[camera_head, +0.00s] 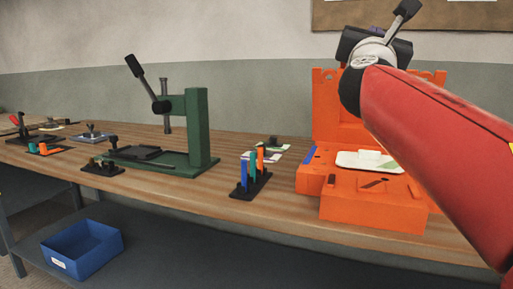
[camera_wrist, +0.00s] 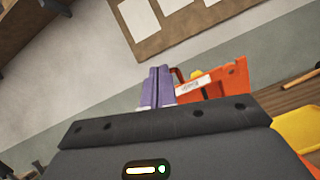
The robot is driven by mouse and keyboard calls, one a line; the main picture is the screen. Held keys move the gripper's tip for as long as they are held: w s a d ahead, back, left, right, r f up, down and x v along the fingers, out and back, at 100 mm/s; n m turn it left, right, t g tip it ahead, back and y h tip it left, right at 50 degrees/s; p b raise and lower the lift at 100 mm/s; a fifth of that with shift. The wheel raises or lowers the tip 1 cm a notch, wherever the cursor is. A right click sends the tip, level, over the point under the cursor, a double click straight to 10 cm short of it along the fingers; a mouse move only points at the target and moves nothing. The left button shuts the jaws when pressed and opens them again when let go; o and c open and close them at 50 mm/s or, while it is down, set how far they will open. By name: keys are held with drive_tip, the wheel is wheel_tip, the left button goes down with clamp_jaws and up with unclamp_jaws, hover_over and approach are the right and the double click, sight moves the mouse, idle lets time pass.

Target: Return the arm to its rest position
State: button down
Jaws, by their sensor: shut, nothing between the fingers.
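My arm (camera_head: 440,140) is red and reaches in from the right of the head view, up and across the orange case. Its dark wrist end is raised above the case, near the wall. In the wrist view, my gripper (camera_wrist: 156,72) shows as two purple fingers pressed together, with nothing between them. The fingers point up toward the wall and touch nothing that I can see. In the head view the fingertips are mostly hidden behind the wrist.
An open orange case (camera_head: 375,208) stands on the wooden bench (camera_head: 225,200) below my arm. A green lever press (camera_head: 200,130) stands left of it, with a rack of coloured tools (camera_head: 250,182) between. A blue bin (camera_head: 83,248) sits on the lower shelf.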

drive_tip(key=s+d+f+m+g+y, duration=0.1)
drive_tip(key=s+d+f+m+g, duration=0.15)
drive_tip(key=f+m, duration=0.4)
drive_tip(key=s+d+f+m+g, duration=0.1)
drive_tip(key=s+f+m+g, duration=0.15)
drive_tip(key=f, duration=0.65)
drive_tip(key=s+d+f+m+g+y, duration=0.1)
drive_tip(key=s+f+m+g, duration=0.15)
drive_tip(key=f+m, duration=0.35)
drive_tip(key=s+a+f+m+g+y, duration=0.2)
drive_tip(key=s+a+f+m, duration=0.1)
drive_tip(key=f, duration=0.6)
drive_tip(key=s+a+f+m+g+y, duration=0.3)
drive_tip(key=s+a+f+m, duration=0.1)
drive_tip(key=s+f, duration=0.4)
drive_tip(key=s+a+f+m+g+y, duration=0.2)
drive_tip(key=s+a+f+m+g, duration=0.1)
drive_tip(key=f, duration=0.8)
drive_tip(key=s+a+m, duration=0.1)
drive_tip(key=s+m, duration=0.1)
drive_tip(key=shift+s+f+m+y, duration=0.3)
drive_tip(key=shift+m+y, duration=0.1)
